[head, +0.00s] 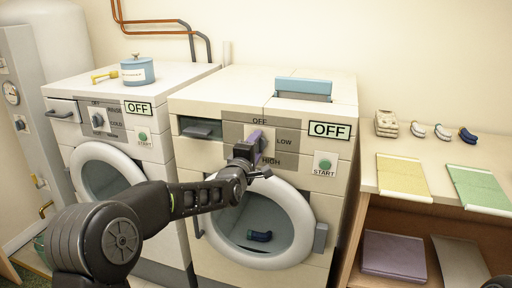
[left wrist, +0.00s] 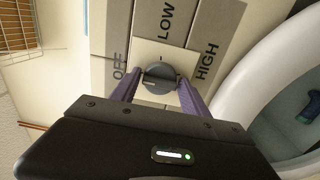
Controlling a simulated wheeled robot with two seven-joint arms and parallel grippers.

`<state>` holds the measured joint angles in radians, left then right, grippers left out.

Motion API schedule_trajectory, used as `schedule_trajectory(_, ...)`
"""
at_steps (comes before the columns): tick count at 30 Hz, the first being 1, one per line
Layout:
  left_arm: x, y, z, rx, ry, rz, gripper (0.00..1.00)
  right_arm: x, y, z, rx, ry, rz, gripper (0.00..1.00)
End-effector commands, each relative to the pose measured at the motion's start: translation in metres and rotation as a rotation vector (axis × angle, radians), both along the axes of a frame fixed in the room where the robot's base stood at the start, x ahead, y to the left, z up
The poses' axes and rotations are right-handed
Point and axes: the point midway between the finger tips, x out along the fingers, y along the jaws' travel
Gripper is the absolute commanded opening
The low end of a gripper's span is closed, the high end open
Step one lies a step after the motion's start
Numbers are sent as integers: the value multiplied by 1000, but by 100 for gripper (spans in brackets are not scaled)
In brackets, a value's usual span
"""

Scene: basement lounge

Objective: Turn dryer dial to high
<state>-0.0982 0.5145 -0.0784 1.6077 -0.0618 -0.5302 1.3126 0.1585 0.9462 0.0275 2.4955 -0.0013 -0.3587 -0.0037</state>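The dryer (head: 190,158) is the right-hand machine, and its display (head: 330,130) reads OFF. Its dial (left wrist: 160,78) is a dark grey round knob with a raised bar, on a panel marked OFF, LOW and HIGH. In the head view my gripper mostly hides the dial. My left gripper (head: 257,140) is at the dryer panel. In the left wrist view its purple fingers (left wrist: 160,84) are spread, one on each side of the dial. Whether they touch it I cannot tell. My right gripper is not in view.
The dryer's round door (head: 304,208) bulges below the panel, with a dark blue item (head: 260,236) showing inside. A START button (head: 325,164) is right of the dial. The washer (head: 60,105) stands left. A shelf table (head: 435,190) with folded cloths stands right.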

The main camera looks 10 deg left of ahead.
Motion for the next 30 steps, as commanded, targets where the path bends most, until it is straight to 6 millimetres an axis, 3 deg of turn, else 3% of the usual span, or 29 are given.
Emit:
schedule_trajectory(16,0,0,0,0,1,0,8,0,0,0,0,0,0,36)
schedule_trajectory(30,0,0,-3,72,-4,-1,7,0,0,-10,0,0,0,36)
